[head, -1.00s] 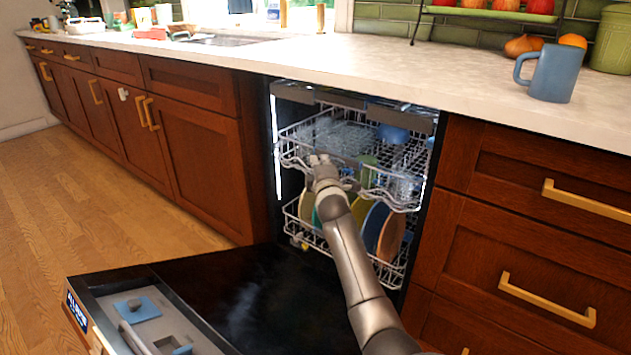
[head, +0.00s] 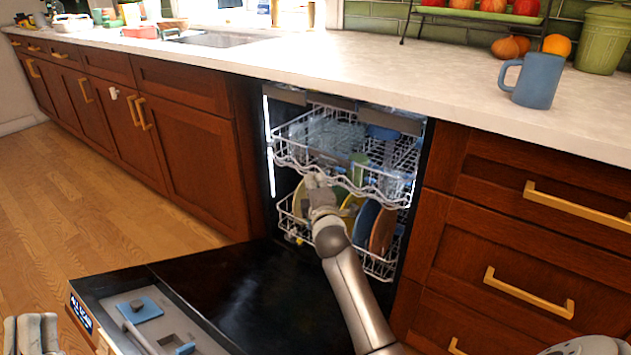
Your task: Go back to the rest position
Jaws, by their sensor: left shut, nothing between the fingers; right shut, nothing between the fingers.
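My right gripper (head: 313,182) is at the open dishwasher, at the front of the upper rack (head: 290,160). It is shut and empty; whether it touches the rack wire cannot be told. My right arm reaches up to it from the bottom edge and covers part of the lower rack (head: 378,268). My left gripper (head: 32,335) shows at the bottom left corner, shut and empty, partly cut off by the picture edge. It is to the left of the lowered dishwasher door (head: 215,295), apart from the racks.
Plates, among them a brown plate (head: 383,232), stand in the lower rack. A blue mug (head: 537,80) stands on the counter (head: 400,75). Drawers with gold handles (head: 575,208) flank the dishwasher on the right. The wooden floor (head: 90,210) at left is clear.

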